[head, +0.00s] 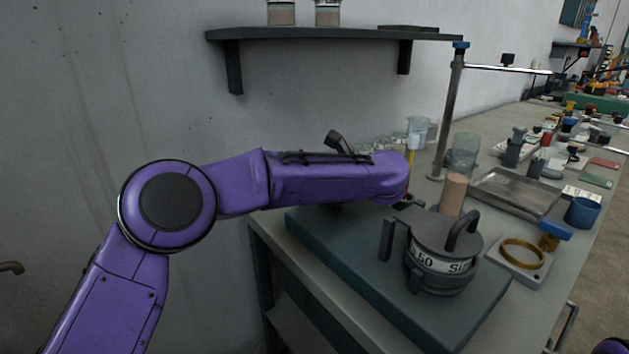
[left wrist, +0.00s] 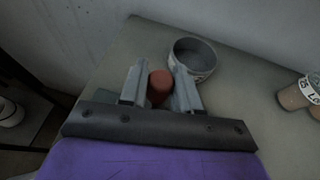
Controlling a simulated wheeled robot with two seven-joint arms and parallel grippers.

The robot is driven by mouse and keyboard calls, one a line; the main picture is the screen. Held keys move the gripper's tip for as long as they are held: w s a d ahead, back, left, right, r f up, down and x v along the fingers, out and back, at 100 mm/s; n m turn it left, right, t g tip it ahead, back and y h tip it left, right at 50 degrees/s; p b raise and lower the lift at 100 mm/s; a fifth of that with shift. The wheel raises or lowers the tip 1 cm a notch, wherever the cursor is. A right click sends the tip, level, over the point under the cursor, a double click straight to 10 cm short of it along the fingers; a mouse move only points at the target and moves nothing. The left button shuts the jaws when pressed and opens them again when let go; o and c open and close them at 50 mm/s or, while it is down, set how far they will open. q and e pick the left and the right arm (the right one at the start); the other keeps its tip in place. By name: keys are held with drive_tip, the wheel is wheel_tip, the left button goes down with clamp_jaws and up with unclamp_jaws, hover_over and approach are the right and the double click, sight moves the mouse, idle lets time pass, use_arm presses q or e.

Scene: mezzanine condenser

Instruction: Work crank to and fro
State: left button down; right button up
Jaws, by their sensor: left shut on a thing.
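A dark grey round housing (head: 441,250) with a pale lettered band and a curved handle (head: 464,228) on top stands on a teal slab (head: 355,270) in the head view. A tan upright cylinder (head: 453,194) stands just behind it. My left arm reaches in from the left, its wrist by the housing's far left side; its fingers are hidden there. In the left wrist view my left gripper (left wrist: 159,82) is shut on a reddish-brown round grip (left wrist: 160,86), one grey finger on each side. I cannot tell how the grip joins the housing. My right gripper is not in view.
A metal tray (head: 515,192), a blue cup (head: 582,212) and a brass ring on a plate (head: 521,254) are right of the housing. A post (head: 447,115) and glassware stand behind. A wall shelf (head: 330,34) hangs above. A grey labelled cup (left wrist: 192,56) shows beyond the fingers.

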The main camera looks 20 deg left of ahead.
use_arm(q)
drive_tip(key=shift+s+f+g, duration=0.15)
drive_tip(key=shift+g, duration=0.15)
drive_tip(key=c, duration=0.9)
unclamp_jaws()
drive_tip(key=v, duration=1)
drive_tip(key=shift+s+d, duration=0.1)
drive_tip(key=shift+d, duration=0.1)
